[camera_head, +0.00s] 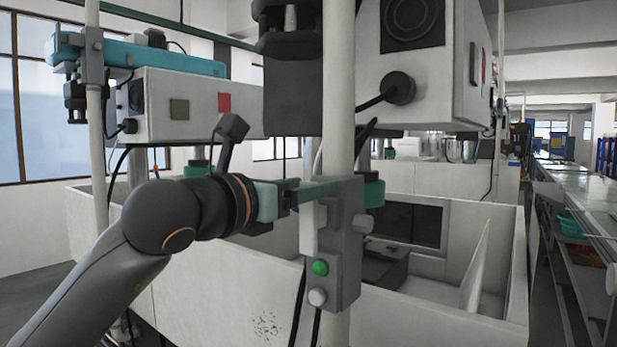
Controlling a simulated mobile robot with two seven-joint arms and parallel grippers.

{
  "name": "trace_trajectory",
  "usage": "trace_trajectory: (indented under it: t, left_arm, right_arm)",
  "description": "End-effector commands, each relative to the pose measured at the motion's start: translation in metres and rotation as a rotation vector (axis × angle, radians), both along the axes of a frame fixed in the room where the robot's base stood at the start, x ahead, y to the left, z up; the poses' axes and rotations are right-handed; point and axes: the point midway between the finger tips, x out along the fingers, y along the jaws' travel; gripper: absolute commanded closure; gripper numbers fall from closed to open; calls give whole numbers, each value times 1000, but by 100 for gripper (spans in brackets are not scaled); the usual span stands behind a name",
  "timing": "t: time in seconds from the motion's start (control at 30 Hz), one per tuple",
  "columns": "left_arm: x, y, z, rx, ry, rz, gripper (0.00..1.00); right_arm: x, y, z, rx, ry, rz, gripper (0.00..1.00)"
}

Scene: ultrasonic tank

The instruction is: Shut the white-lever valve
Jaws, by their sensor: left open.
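My left gripper (290,199) reaches in from the left and is open at the pole in the middle. Its fingertips are partly lost against the green and grey parts there, so I cannot tell whether they touch anything. A narrow white upright bar (307,228) stands just below and right of the gripper, beside a grey box; it may be the white lever, but I cannot tell for sure. The valve body is not clearly seen. My right gripper is not in view.
The grey box (341,245) on the white pole (338,90) has a green and a white button. A white open tank (215,290) stands behind the arm. A large control box (440,70) hangs above right. A long bench (590,200) runs along the right.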

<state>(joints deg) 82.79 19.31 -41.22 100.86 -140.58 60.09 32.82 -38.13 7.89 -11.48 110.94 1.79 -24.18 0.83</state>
Motion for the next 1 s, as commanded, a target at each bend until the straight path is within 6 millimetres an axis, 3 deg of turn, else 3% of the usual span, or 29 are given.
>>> trace_trajectory:
  t: [0.4,1.0]
  left_arm:
    - [8,-6,-1,1,-1,-1,35]
    - [8,-6,0,1,-1,-1,100]
  right_arm:
    - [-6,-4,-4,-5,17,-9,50]
    - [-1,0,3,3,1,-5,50]
